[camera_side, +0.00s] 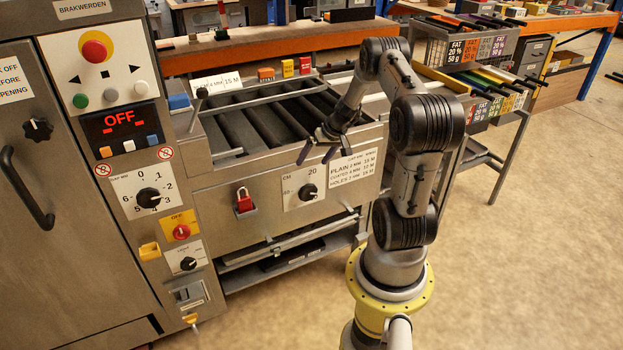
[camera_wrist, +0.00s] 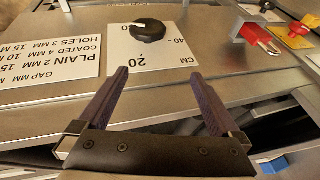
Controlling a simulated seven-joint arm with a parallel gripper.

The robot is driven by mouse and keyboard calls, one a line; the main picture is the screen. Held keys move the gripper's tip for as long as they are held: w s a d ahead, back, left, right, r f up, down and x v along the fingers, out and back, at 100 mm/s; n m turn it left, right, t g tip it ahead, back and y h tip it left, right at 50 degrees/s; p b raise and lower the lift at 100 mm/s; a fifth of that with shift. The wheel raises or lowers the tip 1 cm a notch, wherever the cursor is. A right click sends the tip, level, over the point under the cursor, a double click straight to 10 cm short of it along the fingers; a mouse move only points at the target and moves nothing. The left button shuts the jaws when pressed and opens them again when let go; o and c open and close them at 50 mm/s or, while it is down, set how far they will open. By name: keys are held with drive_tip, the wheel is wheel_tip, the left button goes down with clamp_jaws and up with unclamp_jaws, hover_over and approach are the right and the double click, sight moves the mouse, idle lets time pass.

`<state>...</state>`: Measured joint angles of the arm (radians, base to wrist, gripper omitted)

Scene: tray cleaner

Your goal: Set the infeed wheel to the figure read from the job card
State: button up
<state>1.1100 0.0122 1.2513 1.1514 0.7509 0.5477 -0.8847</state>
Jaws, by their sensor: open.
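A black round knob (camera_side: 309,193) sits on a white plate marked CM, 20 and 40 on the infeed table's front; I cannot tell for sure that it is the infeed wheel. In the wrist view the knob (camera_wrist: 148,30) has a light pointer mark, its exact reading unclear. My gripper (camera_side: 318,154) is open and empty above the front edge; in the wrist view its fingers (camera_wrist: 155,76) point toward the plate, apart from the knob. A white card (camera_side: 216,84) lies behind the rollers, its print ending in 15 M. A printed chart (camera_side: 352,172) lists PLAIN, COATED and HOLES.
A red padlock (camera_side: 244,200) hangs left of the CM plate. The cabinet carries a display (camera_side: 120,121) reading OFF, a gap dial (camera_side: 148,197) numbered to 6, and a yellow-backed red switch (camera_side: 181,231). Rollers (camera_side: 240,130) fill the infeed table. Floor at right is clear.

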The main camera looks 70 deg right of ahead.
wheel_tip(320, 180, up, 16)
drive_tip(key=w+d+n+h, duration=0.15)
drive_tip(key=w+h, duration=0.65)
drive_tip(key=w, duration=0.9)
drive_tip(key=s+a+n+g+h, duration=0.2)
drive_tip(key=s+a+g+h, duration=0.2)
drive_tip(key=s+a+g, duration=0.75)
drive_tip(key=t, duration=0.1)
approach(305, 194)
drive_tip(key=x, duration=1.1)
drive_tip(key=shift+d+f, duration=0.15)
drive_tip(key=shift+d, duration=0.2)
